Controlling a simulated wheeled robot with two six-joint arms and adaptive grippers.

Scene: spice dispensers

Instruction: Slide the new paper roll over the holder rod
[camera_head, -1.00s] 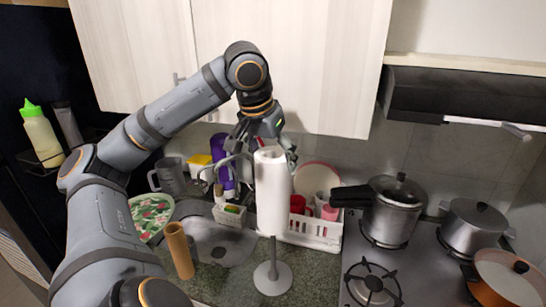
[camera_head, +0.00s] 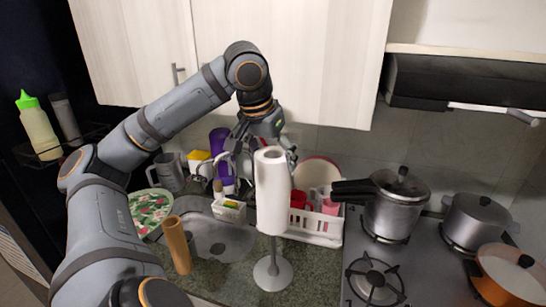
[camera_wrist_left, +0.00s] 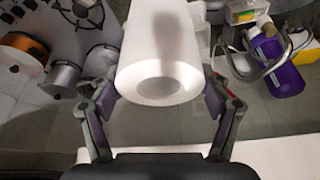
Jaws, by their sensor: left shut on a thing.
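The white paper roll (camera_head: 272,195) is upright above the grey holder base (camera_head: 272,273) in the head view. The lower holder rod (camera_head: 273,247) shows between the roll's bottom and the base; how much rod is inside the roll is hidden. My left gripper (camera_head: 268,140) is behind the roll near its top and is shut on it. In the left wrist view the roll (camera_wrist_left: 160,50) sits between both fingers (camera_wrist_left: 160,105), with its core opening facing the camera. My right gripper is not in view.
A bare cardboard tube (camera_head: 178,246) stands left of the holder, beside the sink (camera_head: 225,243). A white dish rack (camera_head: 325,232) is close behind the roll. A pressure cooker (camera_head: 392,212) and stove (camera_head: 410,275) lie to the right. Cabinets (camera_head: 285,60) hang behind my left arm.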

